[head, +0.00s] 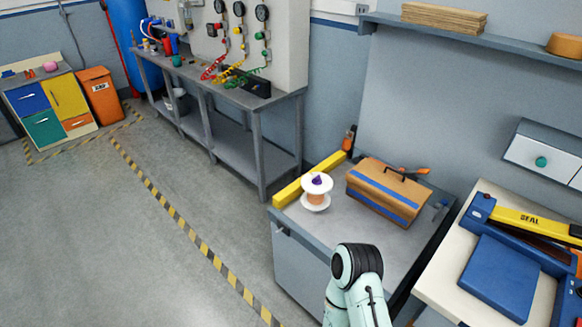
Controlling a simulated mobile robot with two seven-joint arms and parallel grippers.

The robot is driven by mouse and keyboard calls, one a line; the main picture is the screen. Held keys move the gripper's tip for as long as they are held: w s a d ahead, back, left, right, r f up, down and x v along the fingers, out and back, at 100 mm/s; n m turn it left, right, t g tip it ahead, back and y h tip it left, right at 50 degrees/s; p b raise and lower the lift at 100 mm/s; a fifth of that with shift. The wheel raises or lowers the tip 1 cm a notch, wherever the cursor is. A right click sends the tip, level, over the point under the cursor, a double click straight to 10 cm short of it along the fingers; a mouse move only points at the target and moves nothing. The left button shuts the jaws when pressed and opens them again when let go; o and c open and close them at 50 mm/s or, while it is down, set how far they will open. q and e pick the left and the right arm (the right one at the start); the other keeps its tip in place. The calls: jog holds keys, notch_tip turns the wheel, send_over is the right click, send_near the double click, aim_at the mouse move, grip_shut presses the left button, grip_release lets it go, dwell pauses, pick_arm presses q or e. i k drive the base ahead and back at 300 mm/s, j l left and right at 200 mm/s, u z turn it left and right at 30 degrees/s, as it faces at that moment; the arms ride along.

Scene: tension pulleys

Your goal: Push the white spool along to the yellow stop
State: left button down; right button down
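The white spool (317,184) stands upright on the grey cabinet top, with a copper-orange winding between its flanges and a small purple piece on top. The yellow stop (290,193) is a long bar along the left edge of the cabinet top. The spool is close beside the bar; I cannot tell whether they touch. One of my arms rises from the bottom edge in front of the cabinet, showing pale green links and a black joint. No gripper fingers show, and neither gripper is in view.
The grey cabinet top (375,238) is bare in front of the spool. A wooden toolbox with a blue stripe (388,192) stands right of the spool. A bench with a blue and yellow tool (510,280) is at the right. A long workbench (225,115) stands behind left.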

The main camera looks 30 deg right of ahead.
aim_at(315, 198)
jog(key=i+j+u, duration=0.1)
jog(key=i+u, duration=0.15)
jog(key=i, duration=0.3)
jog(key=i+u, duration=0.25)
jog(key=i, duration=0.3)
jog(key=i+z, duration=0.15)
jog(key=i, duration=0.35)
jog(key=i+j+z, duration=0.15)
jog(key=i, duration=0.35)
jog(key=i+j+z, duration=0.15)
jog(key=i, duration=0.35)
jog(key=i+l+z, duration=0.15)
jog(key=i+z, duration=0.55)
jog(key=z, duration=0.2)
jog(key=i+z, duration=0.45)
jog(key=i+l+z, duration=0.1)
jog(key=i+z, duration=0.95)
jog(key=z, duration=0.15)
jog(key=j+z, duration=0.1)
jog(key=z, duration=1.6)
jog(key=i+j, duration=0.05)
